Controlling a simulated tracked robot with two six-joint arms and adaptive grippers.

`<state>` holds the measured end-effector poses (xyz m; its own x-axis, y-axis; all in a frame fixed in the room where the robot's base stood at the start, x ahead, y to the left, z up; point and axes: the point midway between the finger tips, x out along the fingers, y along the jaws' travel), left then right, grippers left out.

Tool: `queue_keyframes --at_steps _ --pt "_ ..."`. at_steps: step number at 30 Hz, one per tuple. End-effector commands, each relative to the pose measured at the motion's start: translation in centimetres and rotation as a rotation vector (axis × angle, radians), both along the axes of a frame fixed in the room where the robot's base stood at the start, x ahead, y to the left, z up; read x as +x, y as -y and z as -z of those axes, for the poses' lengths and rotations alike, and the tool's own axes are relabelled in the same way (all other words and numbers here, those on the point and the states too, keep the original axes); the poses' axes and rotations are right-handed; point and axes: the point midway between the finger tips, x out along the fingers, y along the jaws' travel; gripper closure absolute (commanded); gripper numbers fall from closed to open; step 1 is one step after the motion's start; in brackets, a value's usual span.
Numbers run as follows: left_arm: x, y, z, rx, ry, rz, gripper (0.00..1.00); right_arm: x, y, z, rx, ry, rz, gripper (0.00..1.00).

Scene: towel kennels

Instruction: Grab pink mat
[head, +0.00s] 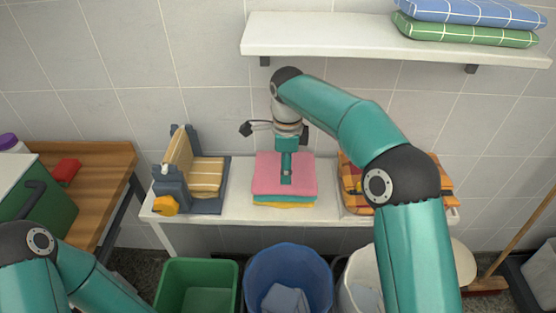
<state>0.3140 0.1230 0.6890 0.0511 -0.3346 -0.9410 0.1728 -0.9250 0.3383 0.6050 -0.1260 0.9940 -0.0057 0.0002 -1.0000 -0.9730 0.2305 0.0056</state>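The pink mat (264,178) lies folded on top of a stack, with a teal cloth (272,199) and a yellow cloth (288,205) beneath it. The stack is on the white table (235,195), near its middle. My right gripper (286,179) points down over the middle of the pink mat and hides part of it. I cannot tell whether its fingers touch the mat, or whether they are open or shut. My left arm shows at the lower left, but its gripper is out of view.
A grey stand with yellow striped cloth (207,176) is left of the stack; orange plaid cloth (350,178) is right. Green (170,290), blue (255,265) and white (350,280) bins stand in front. A white shelf (330,35) holds folded towels above.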

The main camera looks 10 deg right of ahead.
Motion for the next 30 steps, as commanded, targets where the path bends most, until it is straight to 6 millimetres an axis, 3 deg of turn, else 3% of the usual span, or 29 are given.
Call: queue_keyframes --at_steps 11,21,29,30 --pt "-0.1 0.0 -0.3 0.0 -0.002 0.001 0.6 0.0 -0.7 2.9 -0.001 -0.003 -0.014 0.29" --pt "0.0 0.0 -1.2 0.0 -0.001 0.0 0.6 -0.2 -1.0 7.1 0.0 -0.002 -0.016 0.29" --pt "0.0 0.0 -1.1 0.0 -0.001 0.0 0.6 -0.2 -1.0 7.5 0.0 0.0 -0.016 0.29" --pt "0.0 0.0 -1.1 0.0 -0.001 0.0 0.6 -0.2 -1.1 7.5 0.0 0.0 -0.016 0.34"
